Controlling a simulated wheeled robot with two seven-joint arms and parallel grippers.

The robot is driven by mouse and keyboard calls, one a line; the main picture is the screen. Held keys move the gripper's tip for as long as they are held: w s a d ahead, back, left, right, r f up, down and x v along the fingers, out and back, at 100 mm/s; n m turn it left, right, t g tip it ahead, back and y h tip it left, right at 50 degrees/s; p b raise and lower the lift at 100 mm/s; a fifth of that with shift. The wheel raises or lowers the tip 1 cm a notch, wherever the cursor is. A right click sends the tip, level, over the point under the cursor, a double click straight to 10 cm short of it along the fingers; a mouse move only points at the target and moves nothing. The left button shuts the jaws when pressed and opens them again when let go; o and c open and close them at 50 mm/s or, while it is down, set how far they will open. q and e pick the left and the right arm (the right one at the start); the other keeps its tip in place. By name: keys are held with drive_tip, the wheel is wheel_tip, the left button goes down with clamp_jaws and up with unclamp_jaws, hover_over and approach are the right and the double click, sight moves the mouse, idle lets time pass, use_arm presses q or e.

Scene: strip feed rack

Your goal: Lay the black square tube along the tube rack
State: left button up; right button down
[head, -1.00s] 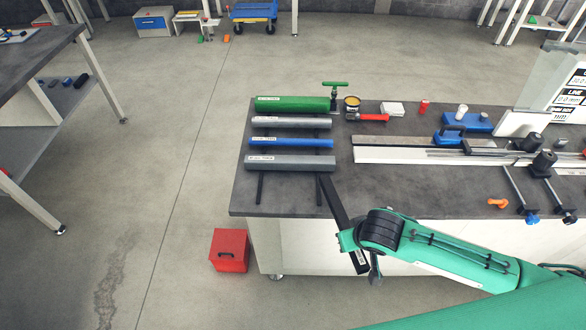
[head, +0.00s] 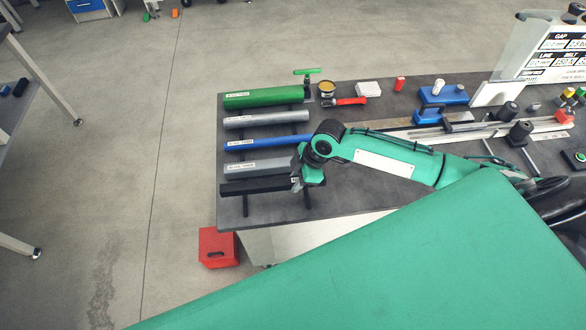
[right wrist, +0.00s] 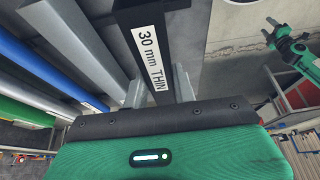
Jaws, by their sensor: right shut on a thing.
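The black square tube (head: 255,186) is level at the front of the tube rack, roughly parallel to the other tubes. In the right wrist view it carries a "30 mm THIN" label (right wrist: 150,58). My right gripper (head: 297,181) is shut on the tube near its right end. The tube rack's dark rails (head: 307,199) run under the tubes; whether the black tube touches them I cannot tell. My left gripper (right wrist: 272,30) shows small in the right wrist view, apart from the tube, its fingers seemingly spread.
Beside the black tube lie a grey tube (head: 275,164), a blue tube (head: 265,140), a lighter grey tube (head: 285,117) and a green tube (head: 280,96). A red box (head: 217,247) stands on the floor by the table's front left corner.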

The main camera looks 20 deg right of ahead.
drive_tip(key=shift+s+r, duration=0.1)
drive_tip(key=shift+r, duration=0.05)
drive_tip(key=shift+d, duration=0.2)
use_arm(q)
drive_tip(key=shift+f+b, duration=1.05)
use_arm(e)
hover_over(298, 195)
drive_tip(key=shift+a+f, duration=0.1)
drive_tip(key=shift+f, duration=2.35)
use_arm(q)
drive_tip(key=shift+f+b, duration=0.3)
use_arm(e)
drive_tip(key=shift+f, duration=0.55)
use_arm(q)
drive_tip(key=shift+s, duration=0.1)
use_arm(e)
drive_tip(key=c, duration=1.1)
unclamp_jaws()
drive_tip(key=shift+o, duration=0.2)
drive_tip(key=shift+d+r, duration=0.25)
drive_tip(key=shift+r, duration=0.1)
use_arm(q)
wheel_tip(298, 195, down, 4)
drive_tip(key=b, duration=0.3)
drive_tip(key=shift+r, duration=0.25)
use_arm(e)
drive_tip(key=v, duration=1.3)
drive_tip(key=shift+s, duration=0.15)
